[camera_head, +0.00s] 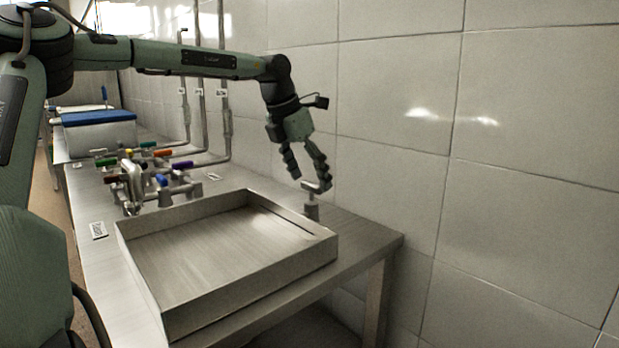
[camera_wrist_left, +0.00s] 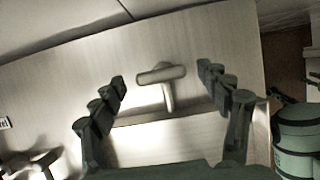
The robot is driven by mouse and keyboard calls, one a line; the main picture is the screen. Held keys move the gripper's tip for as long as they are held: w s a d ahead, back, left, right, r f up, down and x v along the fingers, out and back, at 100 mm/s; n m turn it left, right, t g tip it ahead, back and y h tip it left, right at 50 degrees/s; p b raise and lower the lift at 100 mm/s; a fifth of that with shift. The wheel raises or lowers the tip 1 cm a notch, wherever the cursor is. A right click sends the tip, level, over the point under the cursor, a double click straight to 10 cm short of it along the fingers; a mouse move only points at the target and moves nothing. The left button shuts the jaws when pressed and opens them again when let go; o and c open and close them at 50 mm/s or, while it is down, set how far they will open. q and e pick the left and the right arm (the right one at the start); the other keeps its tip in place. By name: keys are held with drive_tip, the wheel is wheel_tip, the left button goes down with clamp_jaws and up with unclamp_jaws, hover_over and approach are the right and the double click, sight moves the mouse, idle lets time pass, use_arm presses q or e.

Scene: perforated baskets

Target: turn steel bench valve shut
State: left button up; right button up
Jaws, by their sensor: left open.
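The steel bench valve (camera_head: 312,203) stands on the steel bench, behind the back right edge of the shallow steel tray. It is a short post with a bar-shaped handle on top. My left gripper (camera_head: 309,184) points down at it from above, its fingertips close to the handle. In the left wrist view the valve handle (camera_wrist_left: 160,74) lies between and a little beyond the two open fingers of my left gripper (camera_wrist_left: 161,84), with a gap on each side. I cannot tell whether a finger touches it. My right gripper does not show.
The steel tray (camera_head: 227,290) fills the near part of the bench. Several coloured-handle taps and pipes (camera_head: 150,178) stand to the left, with a blue-lidded box (camera_head: 98,117) farther back. The tiled wall (camera_head: 400,120) rises close behind the valve. The bench ends to the right.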

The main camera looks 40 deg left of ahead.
use_arm(q)
drive_tip(key=v, duration=1.1)
drive_tip(key=shift+r, duration=0.25)
drive_tip(key=shift+s+f, duration=0.1)
drive_tip(key=shift+s, duration=0.1)
